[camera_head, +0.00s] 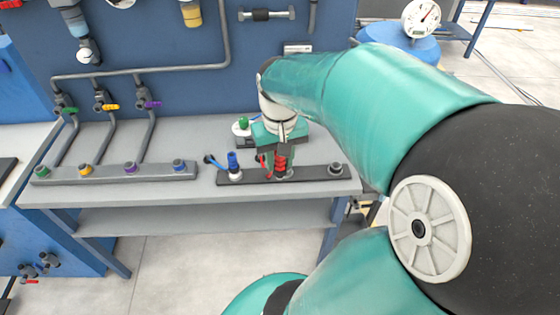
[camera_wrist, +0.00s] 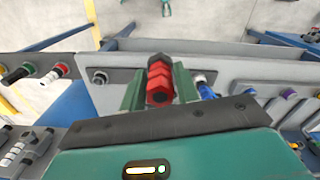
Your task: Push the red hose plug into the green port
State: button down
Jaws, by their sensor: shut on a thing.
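The red hose plug (camera_head: 281,161) is ribbed, with a dark end, and stands at the dark holder strip (camera_head: 308,175) on the bench. My gripper (camera_head: 281,150) is above the strip and shut on the plug. In the wrist view the red plug (camera_wrist: 160,84) sits between the two green fingers of my gripper (camera_wrist: 159,88). I cannot tell whether its lower end is still seated in the strip. The green port (camera_head: 41,171) is at the far left end of a grey port bar (camera_head: 108,176), well left of my gripper.
A blue plug (camera_head: 233,164) stands left of the red one; an empty socket (camera_head: 335,169) is right. Yellow (camera_head: 86,169), purple (camera_head: 131,167) and blue (camera_head: 179,165) ports share the grey bar. Grey pipes and valves (camera_head: 110,107) rise behind it. The bench front is clear.

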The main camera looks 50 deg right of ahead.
jog(key=shift+r, duration=3.15)
jog(key=shift+w, duration=0.1)
